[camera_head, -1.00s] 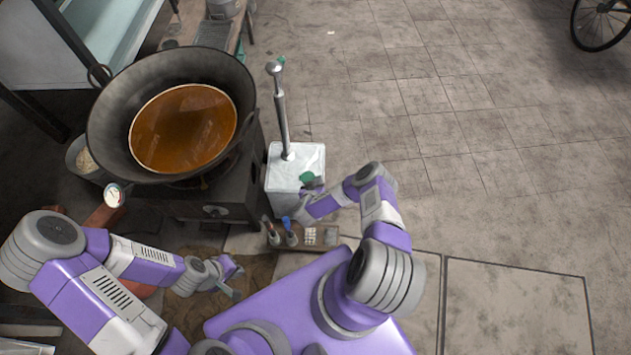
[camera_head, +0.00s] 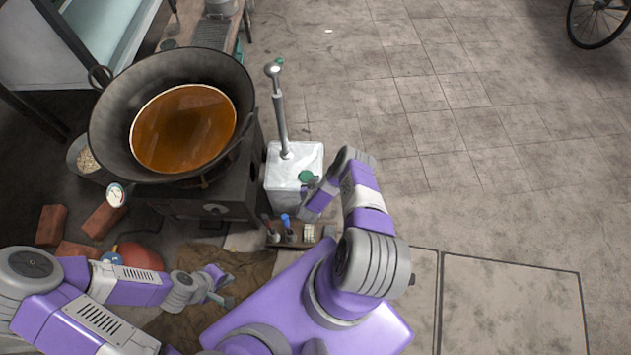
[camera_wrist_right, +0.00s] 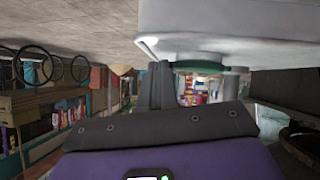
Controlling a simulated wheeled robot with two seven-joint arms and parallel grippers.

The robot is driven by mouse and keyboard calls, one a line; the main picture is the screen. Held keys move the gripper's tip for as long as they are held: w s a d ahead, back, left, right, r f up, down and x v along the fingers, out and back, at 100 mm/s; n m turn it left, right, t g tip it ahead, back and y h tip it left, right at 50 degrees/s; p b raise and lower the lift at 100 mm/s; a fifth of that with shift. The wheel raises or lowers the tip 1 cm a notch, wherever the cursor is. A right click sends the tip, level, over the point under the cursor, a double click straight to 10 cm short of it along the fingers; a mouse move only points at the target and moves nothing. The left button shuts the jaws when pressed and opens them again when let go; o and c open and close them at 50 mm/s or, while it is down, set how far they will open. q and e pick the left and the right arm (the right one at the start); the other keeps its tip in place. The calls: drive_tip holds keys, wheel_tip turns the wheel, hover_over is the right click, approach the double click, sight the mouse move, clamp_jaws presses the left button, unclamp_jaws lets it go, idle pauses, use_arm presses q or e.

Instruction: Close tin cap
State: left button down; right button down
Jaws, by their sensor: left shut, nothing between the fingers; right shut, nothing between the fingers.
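The white tin (camera_head: 285,185) stands upright beside the stove, with a tall metal pump (camera_head: 281,118) rising from its top. The green cap (camera_head: 306,176) is on the tin's top near its front right corner. My right gripper (camera_head: 303,191) is at that corner, close to the cap. In the right wrist view the green cap (camera_wrist_right: 205,69) shows edge-on against the pale tin (camera_wrist_right: 230,25). The shut right fingertips (camera_wrist_right: 160,66) are beside its rim; I cannot tell if they touch. My left gripper (camera_head: 228,299) is low at the left, shut, empty and away from the tin.
A large wok (camera_head: 105,135) of brown liquid sits on the stove (camera_head: 225,195) left of the tin. A small tray (camera_head: 318,236) with bottles is in front of the tin. Bricks (camera_head: 52,225) lie at the left.

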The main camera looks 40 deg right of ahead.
drive_tip(key=shift+w+d+r+p, duration=0.15)
drive_tip(key=shift+d+r+p, duration=0.6)
drive_tip(key=shift+r, duration=0.25)
drive_tip(key=a+f+p+v, duration=0.1)
drive_tip(key=p+v, duration=0.5)
drive_tip(key=v, duration=0.8)
drive_tip(key=shift+a, duration=0.45)
drive_tip(key=shift+w+f, duration=0.1)
drive_tip(key=w+a+r+n+g+y, duration=0.1)
drive_tip(key=w+a+r+n+y, duration=0.15)
drive_tip(key=a+r+y, duration=0.65)
drive_tip(key=s+a+r+n+g+y, duration=0.1)
drive_tip(key=s+a+r+g+y, duration=0.2)
drive_tip(key=s+a+r+g, duration=0.3)
drive_tip(key=s+a+r, duration=0.2)
drive_tip(key=s+r, duration=0.3)
drive_tip(key=shift+s+y, duration=0.2)
drive_tip(key=shift+y, duration=0.1)
